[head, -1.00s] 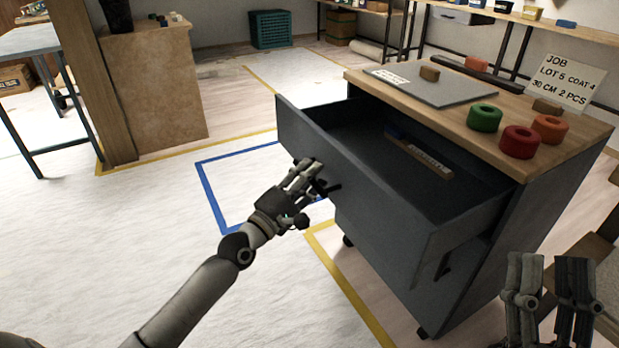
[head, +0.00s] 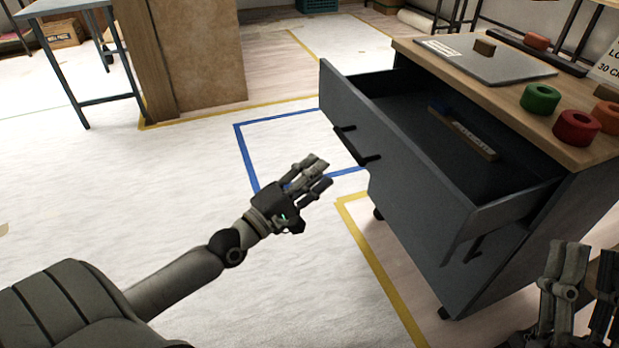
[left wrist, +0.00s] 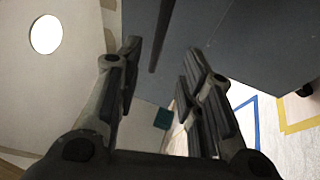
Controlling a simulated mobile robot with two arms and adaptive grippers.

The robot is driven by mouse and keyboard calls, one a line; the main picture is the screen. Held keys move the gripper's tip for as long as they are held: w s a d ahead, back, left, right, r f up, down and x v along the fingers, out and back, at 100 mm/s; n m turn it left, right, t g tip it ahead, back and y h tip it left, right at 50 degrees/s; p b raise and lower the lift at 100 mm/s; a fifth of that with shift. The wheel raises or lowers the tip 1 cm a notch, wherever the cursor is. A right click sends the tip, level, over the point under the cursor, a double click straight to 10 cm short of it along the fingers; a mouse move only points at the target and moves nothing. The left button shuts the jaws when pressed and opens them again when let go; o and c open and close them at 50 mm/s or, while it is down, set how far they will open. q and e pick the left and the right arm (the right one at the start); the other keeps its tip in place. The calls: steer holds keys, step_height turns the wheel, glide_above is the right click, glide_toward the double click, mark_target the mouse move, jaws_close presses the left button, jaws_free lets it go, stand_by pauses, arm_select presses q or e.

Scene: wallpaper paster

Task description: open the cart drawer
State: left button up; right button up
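The cart (head: 530,240) is dark grey with a wooden top, at the right in the head view. Its top drawer (head: 420,150) stands pulled well out, with its inside showing. A black bar handle (head: 357,146) is on the drawer front, and a dark bar (left wrist: 162,35) that looks like it shows in the left wrist view. My left gripper (head: 322,174) is just left of and below the handle, apart from it, open and empty; its spread fingers (left wrist: 160,85) show in the wrist view. My right gripper (head: 584,275) is at the lower right, fingers apart and empty.
A wooden-handled tool (head: 475,140) lies in the drawer. Tape rolls, green (head: 541,98) and red (head: 577,127), and a grey board (head: 485,58) are on the cart top. A wooden cabinet (head: 195,50) stands at the back left. The floor left of the cart is clear.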

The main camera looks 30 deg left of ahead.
arm_select(q)
steer(key=shift+s+a+f, duration=0.1)
steer(key=shift+s+a, duration=0.1)
steer(key=shift+s, duration=0.45)
